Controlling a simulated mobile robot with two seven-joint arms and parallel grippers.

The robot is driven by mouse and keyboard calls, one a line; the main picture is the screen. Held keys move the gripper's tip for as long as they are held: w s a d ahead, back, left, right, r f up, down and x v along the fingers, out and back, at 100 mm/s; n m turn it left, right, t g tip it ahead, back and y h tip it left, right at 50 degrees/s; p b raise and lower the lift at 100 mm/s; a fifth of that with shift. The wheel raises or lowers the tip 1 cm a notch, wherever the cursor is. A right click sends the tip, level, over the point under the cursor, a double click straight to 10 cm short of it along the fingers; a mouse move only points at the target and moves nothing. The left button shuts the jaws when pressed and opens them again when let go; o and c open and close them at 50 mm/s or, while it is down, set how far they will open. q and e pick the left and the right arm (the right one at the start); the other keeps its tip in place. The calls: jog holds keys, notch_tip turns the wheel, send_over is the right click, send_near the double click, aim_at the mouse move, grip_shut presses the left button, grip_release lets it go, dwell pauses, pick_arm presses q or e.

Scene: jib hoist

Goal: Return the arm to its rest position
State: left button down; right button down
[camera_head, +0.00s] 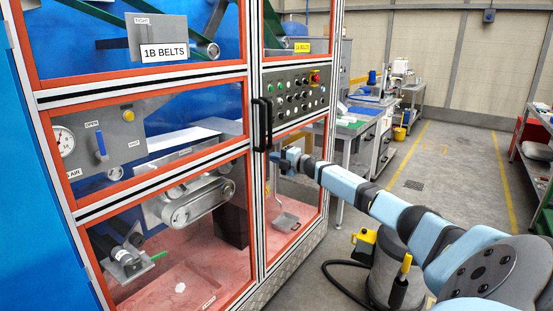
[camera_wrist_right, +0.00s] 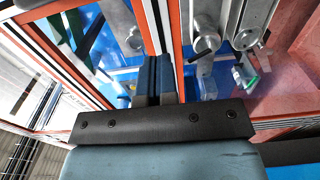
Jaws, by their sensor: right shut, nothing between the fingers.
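My right arm (camera_head: 390,207) reaches from the lower right across the head view, stretched out toward the machine front. My right gripper (camera_head: 277,157) is at its far end, close to the door frame and just below the black door handle (camera_head: 263,124). Whether it touches the frame cannot be told. In the right wrist view the two blue fingers (camera_wrist_right: 152,68) lie together, shut, with nothing between them, pointing at the machine's framed panels. My left gripper is in neither view.
The machine (camera_head: 150,91) with orange-edged clear panels fills the left. A control panel (camera_head: 299,92) sits right of the handle. A grey cylinder with a yellow box (camera_head: 364,247) stands on the floor by my arm. A workbench (camera_head: 362,122) is behind. Floor at right (camera_head: 450,170) is clear.

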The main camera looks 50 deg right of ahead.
jog(key=shift+s, duration=0.25)
jog(key=shift+r, duration=0.1)
